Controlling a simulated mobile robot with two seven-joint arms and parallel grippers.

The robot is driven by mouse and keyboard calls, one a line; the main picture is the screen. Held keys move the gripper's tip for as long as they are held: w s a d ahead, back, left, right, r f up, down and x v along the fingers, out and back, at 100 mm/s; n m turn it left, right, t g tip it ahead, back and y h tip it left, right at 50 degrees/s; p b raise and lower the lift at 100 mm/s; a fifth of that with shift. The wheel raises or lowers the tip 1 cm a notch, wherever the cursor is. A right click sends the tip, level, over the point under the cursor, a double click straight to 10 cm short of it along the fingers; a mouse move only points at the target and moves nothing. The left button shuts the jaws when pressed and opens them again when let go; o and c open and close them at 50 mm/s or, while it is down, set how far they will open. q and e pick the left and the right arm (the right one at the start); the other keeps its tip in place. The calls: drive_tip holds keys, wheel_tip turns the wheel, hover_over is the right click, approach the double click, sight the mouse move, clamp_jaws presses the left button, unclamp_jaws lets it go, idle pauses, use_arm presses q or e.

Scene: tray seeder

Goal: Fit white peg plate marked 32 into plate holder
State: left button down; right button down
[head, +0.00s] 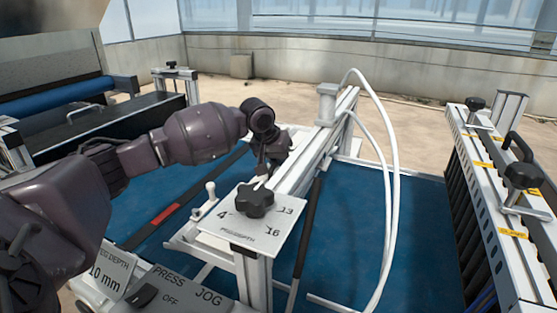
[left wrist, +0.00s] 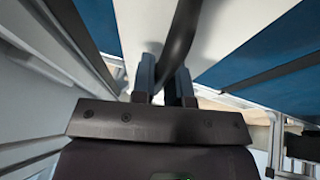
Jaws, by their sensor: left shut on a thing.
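My left gripper (head: 274,165) is above the aluminium beam (head: 318,147) of the seeder frame, just behind a black knob. In the left wrist view its two fingers (left wrist: 165,80) are shut on a dark curved handle (left wrist: 181,35). A pale flat surface (left wrist: 228,35) lies beyond the fingers; I cannot tell whether it is the white peg plate. No mark 32 can be read in either view. What hangs below the gripper is hidden in the head view by the gripper and the knob. I cannot single out the plate holder. My right gripper is not in view.
A white dial plate (head: 241,236) with a black knob (head: 254,200) stands near the front. White hoses (head: 394,180) loop on the right. A rack (head: 488,185) with black knobs and yellow labels stands at right. A press and jog panel (head: 185,291) is at the front.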

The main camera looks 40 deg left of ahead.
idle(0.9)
use_arm(q)
drive_tip(key=c, duration=1.1)
unclamp_jaws()
drive_tip(key=shift+f, duration=0.1)
drive_tip(key=shift+o, duration=0.2)
drive_tip(key=shift+f, duration=0.15)
drive_tip(key=d+p+v, duration=0.1)
drive_tip(key=p+v, duration=0.2)
drive_tip(key=v, duration=0.8)
drive_tip(key=shift+a, duration=0.5)
